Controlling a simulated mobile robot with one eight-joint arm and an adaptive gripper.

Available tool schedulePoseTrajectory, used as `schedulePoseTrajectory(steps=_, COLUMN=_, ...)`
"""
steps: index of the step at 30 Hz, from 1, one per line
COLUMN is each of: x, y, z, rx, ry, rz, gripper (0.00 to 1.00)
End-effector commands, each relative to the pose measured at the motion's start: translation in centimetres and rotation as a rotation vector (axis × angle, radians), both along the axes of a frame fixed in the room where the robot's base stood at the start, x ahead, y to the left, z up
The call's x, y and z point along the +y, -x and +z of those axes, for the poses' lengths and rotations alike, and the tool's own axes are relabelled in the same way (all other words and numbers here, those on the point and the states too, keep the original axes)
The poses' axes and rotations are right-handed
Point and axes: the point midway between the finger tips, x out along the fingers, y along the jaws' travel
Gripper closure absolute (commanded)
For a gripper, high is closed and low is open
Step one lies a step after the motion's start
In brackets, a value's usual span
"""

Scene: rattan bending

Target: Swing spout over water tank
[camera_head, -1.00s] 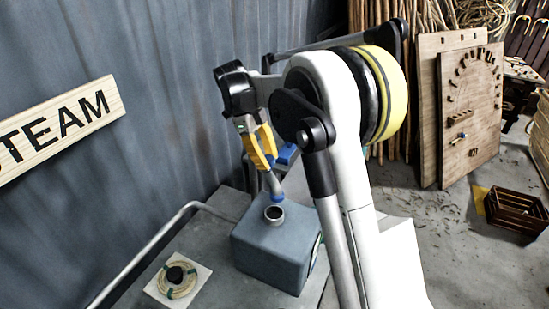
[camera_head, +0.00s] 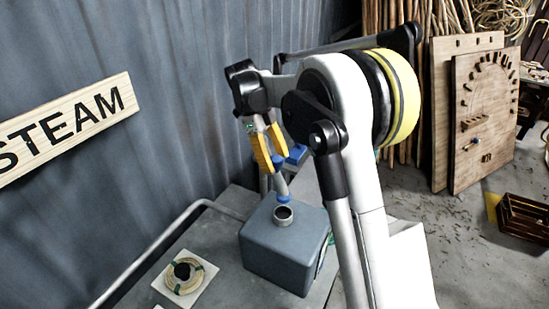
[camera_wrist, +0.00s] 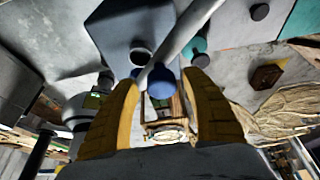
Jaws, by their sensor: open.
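The grey box-shaped water tank (camera_head: 262,252) stands on a grey bench, with a round open neck (camera_head: 283,215) on top. The spout (camera_head: 280,184) is a thin metal pipe with a blue end, which appears just above or behind the neck; the exact gap is unclear. My gripper (camera_head: 274,152) has yellow fingers and is open beside the upper spout. In the wrist view, the pale spout (camera_wrist: 182,42) crosses between my fingers (camera_wrist: 165,92) near the tank's dark opening (camera_wrist: 142,57). I cannot tell whether the fingers touch it.
A blue part (camera_head: 297,153) sits behind the fingers. A rattan coil on a white plate (camera_head: 184,277) lies left of the tank. A metal rail (camera_head: 150,250) runs along the bench's left side. Wooden boards (camera_head: 484,120) and a crate (camera_head: 524,214) stand at right, with open floor between.

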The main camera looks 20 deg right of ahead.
Motion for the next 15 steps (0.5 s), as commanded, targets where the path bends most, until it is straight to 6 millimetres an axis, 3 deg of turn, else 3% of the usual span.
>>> schedulePoseTrajectory(steps=5, x=0.5, y=-0.5, z=1.7, rx=0.000, ry=0.000, rz=0.001, gripper=0.44)
schedulePoseTrajectory(steps=15, x=2.3, y=-2.6, z=8.5, rx=0.000, ry=0.000, rz=0.001, gripper=0.44)
